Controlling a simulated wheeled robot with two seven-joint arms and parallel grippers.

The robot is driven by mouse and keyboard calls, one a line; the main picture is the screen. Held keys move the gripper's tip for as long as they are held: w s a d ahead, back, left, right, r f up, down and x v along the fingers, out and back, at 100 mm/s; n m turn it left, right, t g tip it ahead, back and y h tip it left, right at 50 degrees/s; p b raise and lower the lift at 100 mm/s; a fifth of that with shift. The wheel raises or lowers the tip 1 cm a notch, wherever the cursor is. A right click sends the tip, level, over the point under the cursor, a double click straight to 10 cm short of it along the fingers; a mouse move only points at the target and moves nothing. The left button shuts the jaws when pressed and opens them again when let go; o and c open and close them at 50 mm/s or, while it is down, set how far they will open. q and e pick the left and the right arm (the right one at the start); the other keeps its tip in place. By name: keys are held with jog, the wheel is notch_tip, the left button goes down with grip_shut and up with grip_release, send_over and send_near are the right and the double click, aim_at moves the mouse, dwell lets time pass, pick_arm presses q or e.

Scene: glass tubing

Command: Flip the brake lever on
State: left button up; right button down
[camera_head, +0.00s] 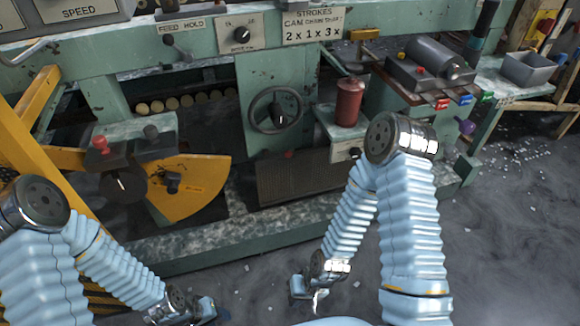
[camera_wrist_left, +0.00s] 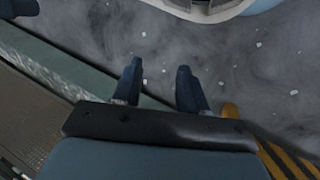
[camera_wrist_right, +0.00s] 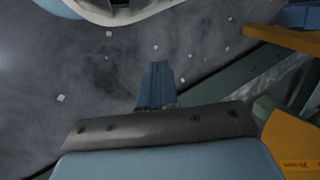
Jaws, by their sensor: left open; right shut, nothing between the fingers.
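No part in view carries a readable brake label, so I cannot tell which control is the brake lever. A red-knobbed lever (camera_head: 100,144) and a black-knobbed lever (camera_head: 151,131) stand on a dark box at the left of the green machine. A small lever (camera_head: 176,46) sits under the FEED HOLD label. My right gripper (camera_head: 315,297) is low in front of the machine, shut and empty; its closed fingers show in the right wrist view (camera_wrist_right: 156,70). My left gripper is open and empty over the floor, its two fingers apart in the left wrist view (camera_wrist_left: 160,68).
A yellow quadrant plate (camera_head: 200,195) and a yellow bar (camera_head: 40,100) are at the left. A handwheel (camera_head: 276,110) and a red canister (camera_head: 349,102) are mid-machine. A grey tray (camera_head: 526,69) is at the right. The grey floor is mostly clear, with small pale bits.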

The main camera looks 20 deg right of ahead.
jog(key=s+a+f+m+g+y+b, duration=0.4)
jog(key=a+f+g+b, duration=0.1)
jog(key=a+f, duration=0.1)
jog(key=w+a+r+m+y+b, duration=0.1)
jog(key=w+a+m+y+b, duration=0.2)
jog(key=a+y, duration=0.15)
jog(key=w+r+m+t+y+b, duration=0.2)
jog(key=w+r+m+t+y, duration=0.15)
jog(key=w+t, duration=0.4)
jog(key=w+r+m+t+y+b, duration=0.25)
jog(key=w+m+t+y, duration=0.2)
jog(key=w, duration=0.55)
jog(key=w+d+m+t+h+b, duration=0.1)
jog(key=w+d+m+t+h, duration=0.5)
jog(key=d+m+t+h, duration=0.2)
jog(key=w+d+m+t+h+b, duration=0.1)
jog(key=w+d+m+t+h, duration=0.6)
jog(key=d+m+t+h, duration=0.2)
jog(key=d+m+h, duration=0.2)
jog(key=d+h, duration=0.1)
jog(key=shift+r+t, duration=0.25)
jog(key=shift+t, duration=0.05)
